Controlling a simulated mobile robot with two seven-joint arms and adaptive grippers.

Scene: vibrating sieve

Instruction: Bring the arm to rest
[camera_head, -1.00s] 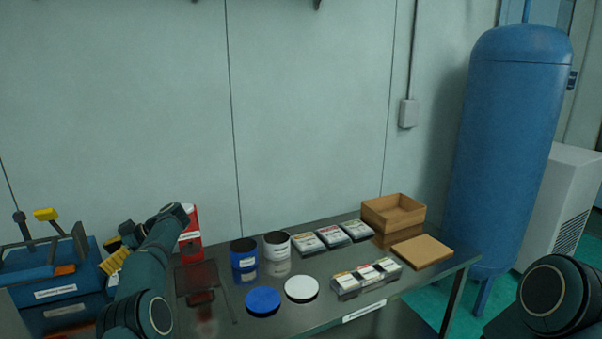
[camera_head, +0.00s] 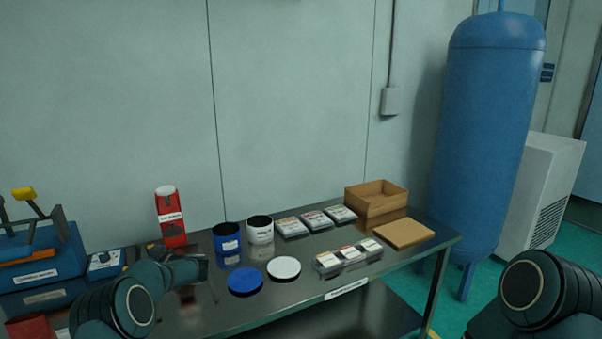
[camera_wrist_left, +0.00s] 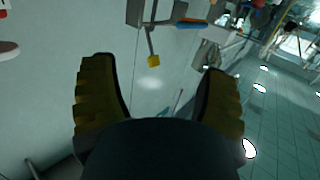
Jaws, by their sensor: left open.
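My left arm (camera_head: 135,300) is folded low in front of the left end of the table (camera_head: 215,310). In the wrist view my left gripper (camera_wrist_left: 157,75) is open, its two yellow-and-black fingers spread wide with nothing between them. The wrist view looks past the fingers at the pale wall and the tiled floor, with a small yellow part between them in the background. In the head view the fingers are hard to make out. A rounded link of my right arm (camera_head: 540,290) shows at the lower right; its gripper is out of the picture.
Behind my left arm stands a red bottle (camera_head: 171,220). The table holds a blue jar (camera_head: 228,240), a white jar (camera_head: 260,230), two round lids, labelled boxes and a wooden box (camera_head: 376,200). A blue tank (camera_head: 485,140) stands right.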

